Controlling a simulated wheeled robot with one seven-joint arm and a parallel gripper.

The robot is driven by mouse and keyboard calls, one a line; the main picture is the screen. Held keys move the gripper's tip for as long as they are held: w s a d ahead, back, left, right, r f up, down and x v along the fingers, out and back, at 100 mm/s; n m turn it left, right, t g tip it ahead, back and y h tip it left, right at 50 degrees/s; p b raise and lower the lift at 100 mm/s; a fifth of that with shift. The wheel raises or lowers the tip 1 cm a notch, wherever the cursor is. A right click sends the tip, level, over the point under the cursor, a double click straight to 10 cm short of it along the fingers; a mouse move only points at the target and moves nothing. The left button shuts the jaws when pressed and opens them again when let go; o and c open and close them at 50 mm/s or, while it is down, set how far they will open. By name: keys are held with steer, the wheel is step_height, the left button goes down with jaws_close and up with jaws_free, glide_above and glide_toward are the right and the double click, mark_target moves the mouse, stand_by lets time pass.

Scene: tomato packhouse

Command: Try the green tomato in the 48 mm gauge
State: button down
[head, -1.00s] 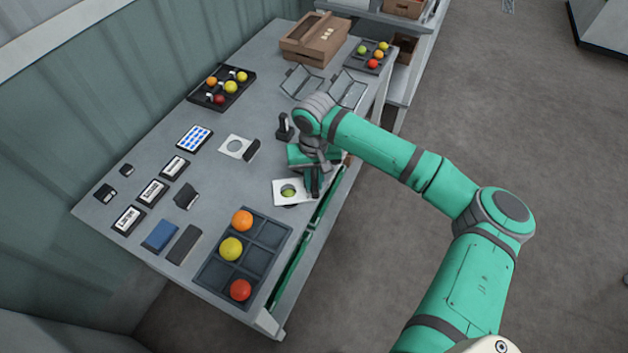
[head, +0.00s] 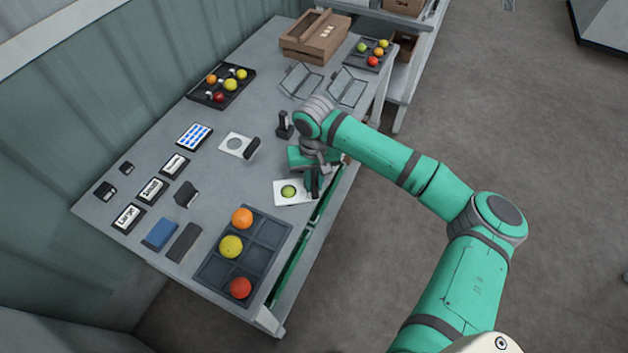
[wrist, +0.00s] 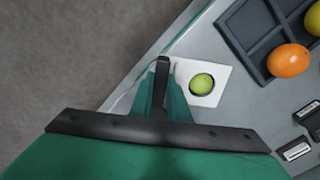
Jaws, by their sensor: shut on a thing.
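The green tomato (head: 288,191) shows inside the hole of a white gauge plate (head: 306,186) near the table's front edge. In the wrist view the green tomato (wrist: 202,84) has the white plate (wrist: 215,60) all around it. I cannot tell how far the plate has come down around it, nor read a size on the plate. My gripper (head: 314,182) is shut on the plate's dark upright handle (wrist: 161,84), at the plate's side. A second white gauge (head: 234,145) with a larger-looking hole and dark handle lies further back on the table.
A dark compartment tray (head: 269,233) nearby holds an orange, a yellow and a red tomato. Label cards (head: 152,191), a blue block (head: 160,235) and a dark block (head: 184,242) lie to the left.

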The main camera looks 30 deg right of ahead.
steer(key=shift+f, duration=0.9)
stand_by(0.3)
steer(key=shift+r, duration=0.2)
stand_by(0.9)
steer(key=shift+r, duration=3.7)
